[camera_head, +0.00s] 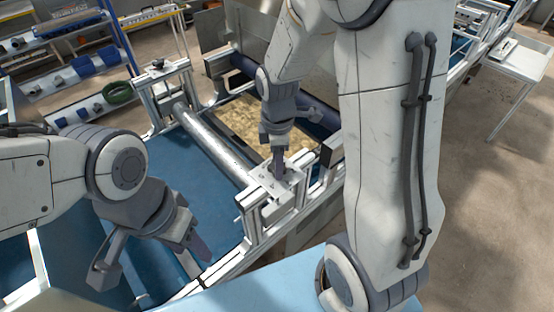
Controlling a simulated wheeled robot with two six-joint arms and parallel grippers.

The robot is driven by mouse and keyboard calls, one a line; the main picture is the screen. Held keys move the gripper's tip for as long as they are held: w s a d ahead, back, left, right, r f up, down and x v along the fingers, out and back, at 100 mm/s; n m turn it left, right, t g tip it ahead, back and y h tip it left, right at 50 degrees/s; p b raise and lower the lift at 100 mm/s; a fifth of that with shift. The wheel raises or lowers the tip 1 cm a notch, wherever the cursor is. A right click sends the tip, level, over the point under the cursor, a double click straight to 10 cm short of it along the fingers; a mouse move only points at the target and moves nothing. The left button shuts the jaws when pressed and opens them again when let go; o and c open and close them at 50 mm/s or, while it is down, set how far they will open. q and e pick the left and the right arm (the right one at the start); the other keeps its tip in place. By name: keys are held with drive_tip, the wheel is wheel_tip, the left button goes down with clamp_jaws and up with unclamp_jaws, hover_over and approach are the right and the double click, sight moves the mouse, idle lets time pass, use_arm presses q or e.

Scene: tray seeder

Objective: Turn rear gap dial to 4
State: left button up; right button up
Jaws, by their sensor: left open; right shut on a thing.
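My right gripper (277,168) points down onto the light metal bearing block (292,187) at the near end of the steel roller (217,145). It is shut on the gap dial there, which the fingers almost wholly hide; its scale and number cannot be read. A second block with a small dark knob (157,64) stands at the far end of the roller. I cannot tell from labels which dial is the rear one. My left gripper (150,262) is open and empty over the near left part of the machine, apart from the dials.
A blue belt (190,166) runs beneath the roller, between aluminium frame rails. A bin of brownish material (245,118) lies beyond it. Shelves with blue boxes (85,65) and a green coil (117,92) stand back left. Open floor (480,200) lies to the right.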

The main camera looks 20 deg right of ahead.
drive_tip(key=m, duration=0.7)
drive_tip(key=shift+p, duration=0.3)
drive_tip(key=m, duration=0.7)
drive_tip(key=shift+m+p, duration=0.3)
drive_tip(key=shift+m, duration=0.1)
drive_tip(key=m, duration=0.3)
drive_tip(key=shift+m, duration=0.3)
drive_tip(key=m, duration=0.3)
drive_tip(key=shift+m, duration=0.3)
drive_tip(key=m, duration=0.6)
drive_tip(key=shift+m+p, duration=0.35)
drive_tip(key=shift+m, duration=0.05)
drive_tip(key=o, duration=1.4)
